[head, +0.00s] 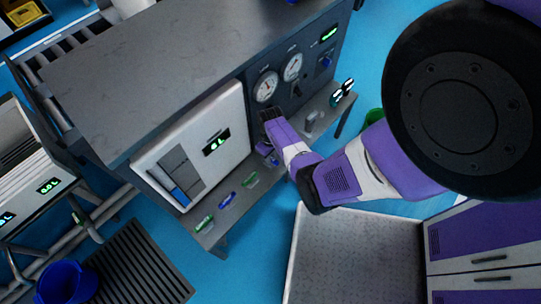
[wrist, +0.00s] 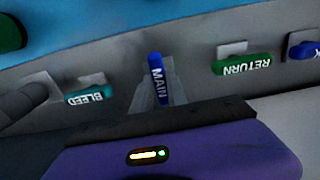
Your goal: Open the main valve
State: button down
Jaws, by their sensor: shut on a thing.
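The main valve handle (wrist: 157,70) is a blue lever marked MAIN in the wrist view. It points lengthwise, crosswise to the labelled levers beside it. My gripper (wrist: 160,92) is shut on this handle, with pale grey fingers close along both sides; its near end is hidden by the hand. In the head view my gripper (head: 265,150) is low over the grey valve shelf (head: 214,238), in front of the dark gauge panel (head: 285,100). The handle is mostly hidden there by my purple hand.
A teal BLEED lever (wrist: 91,96) lies left of the handle and a green RETURN lever (wrist: 241,65) right of it. Two round gauges (head: 266,87) sit on the panel. A white box (head: 200,150) stands left of the hand. Blue floor (head: 255,245) is open in front.

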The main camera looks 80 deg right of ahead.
dwell(0.3)
jog(key=c, duration=1.3)
grip_release()
jog(key=shift+r, duration=0.1)
notch_tip(320, 180, up, 8)
jog(key=shift+f+p, duration=0.2)
jog(key=shift+p, duration=0.9)
